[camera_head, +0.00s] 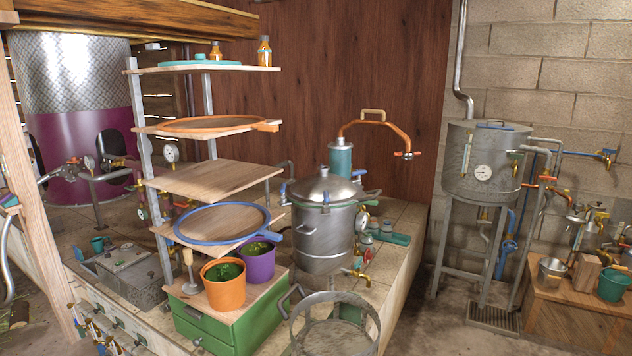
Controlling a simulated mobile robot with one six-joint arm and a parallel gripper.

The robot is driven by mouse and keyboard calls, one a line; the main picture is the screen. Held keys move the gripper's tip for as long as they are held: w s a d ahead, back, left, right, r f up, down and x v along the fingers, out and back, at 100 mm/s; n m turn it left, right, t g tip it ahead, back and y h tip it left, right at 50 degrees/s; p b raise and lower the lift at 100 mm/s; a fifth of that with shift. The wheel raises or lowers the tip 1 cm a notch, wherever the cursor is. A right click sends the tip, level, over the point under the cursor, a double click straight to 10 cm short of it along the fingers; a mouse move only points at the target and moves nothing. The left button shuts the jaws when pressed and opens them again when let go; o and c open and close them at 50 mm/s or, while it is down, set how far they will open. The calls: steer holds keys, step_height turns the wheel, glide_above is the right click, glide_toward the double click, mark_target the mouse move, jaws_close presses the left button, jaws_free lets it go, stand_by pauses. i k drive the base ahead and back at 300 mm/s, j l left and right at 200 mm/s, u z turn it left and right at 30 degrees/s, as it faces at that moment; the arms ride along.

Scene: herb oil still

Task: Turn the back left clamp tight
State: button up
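A steel still pot (325,243) with a domed lid (324,188) stands on the tiled bench right of the shelf rack. Small coloured clamps sit around the lid's rim. A bluish one (284,188) is at the left side of the rim, and others show at the front and right. The back of the rim is partly hidden behind the dome, and I cannot tell how tight any clamp is. A teal column (341,160) with a copper arm (378,126) rises behind the lid. My gripper is not in view.
The shelf rack (205,178) with hoop sieves stands close left of the pot. An orange pot (224,287) and a purple pot (258,262) sit on a green cabinet (215,325). Clear floor lies to the right, before a steel tank (485,165).

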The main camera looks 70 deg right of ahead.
mark_target(283, 199)
steer(key=i+z, duration=0.25)
steer(key=z, duration=0.15)
steer(key=i+z, duration=0.25)
steer(key=z, duration=0.2)
steer(key=i+z, duration=0.25)
steer(key=z, duration=0.15)
steer(key=i+j+z, duration=0.2)
steer(key=z, duration=0.25)
steer(key=i+j+z, duration=0.2)
steer(key=z, duration=0.2)
steer(key=i+z, duration=0.5)
steer(key=j, duration=0.25)
